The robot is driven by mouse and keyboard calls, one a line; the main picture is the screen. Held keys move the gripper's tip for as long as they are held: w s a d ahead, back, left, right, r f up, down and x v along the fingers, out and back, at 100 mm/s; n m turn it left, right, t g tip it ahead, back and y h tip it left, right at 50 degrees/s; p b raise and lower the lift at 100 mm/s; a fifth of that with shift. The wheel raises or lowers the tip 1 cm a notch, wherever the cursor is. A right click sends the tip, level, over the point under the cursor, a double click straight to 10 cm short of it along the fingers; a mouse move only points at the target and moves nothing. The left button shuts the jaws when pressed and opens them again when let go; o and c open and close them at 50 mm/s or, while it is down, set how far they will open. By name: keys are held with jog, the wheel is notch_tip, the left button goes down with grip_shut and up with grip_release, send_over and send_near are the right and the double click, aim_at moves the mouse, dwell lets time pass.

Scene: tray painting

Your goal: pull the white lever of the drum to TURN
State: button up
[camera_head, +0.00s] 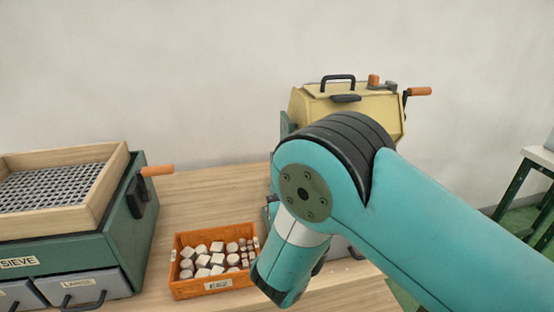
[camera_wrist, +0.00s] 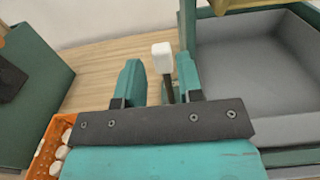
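The white lever (camera_wrist: 162,57) shows in the wrist view as a white block-shaped knob on a thin dark stem. My gripper (camera_wrist: 159,76) is open, with one teal finger to the left of the lever and one to the right. The stem appears between the fingers, nearer the right one; I cannot tell whether it touches. The drum (camera_head: 375,107) is a pale yellow body with a black top handle in the head view, partly hidden behind my arm. The lever, the TURN mark and my fingertips are hidden in the head view.
An orange crate (camera_head: 213,283) of pale blocks stands on the wooden table (camera_head: 190,190), left of my arm. A green sieve box (camera_head: 125,240) with an orange-handled crank is at the left. The drum has an orange crank handle (camera_head: 420,91). A grey bin (camera_wrist: 245,80) lies right of the fingers.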

jog(key=p+x, duration=0.2)
jog(key=x, duration=0.4)
jog(key=shift+w, duration=0.3)
jog(key=shift+c, duration=0.5)
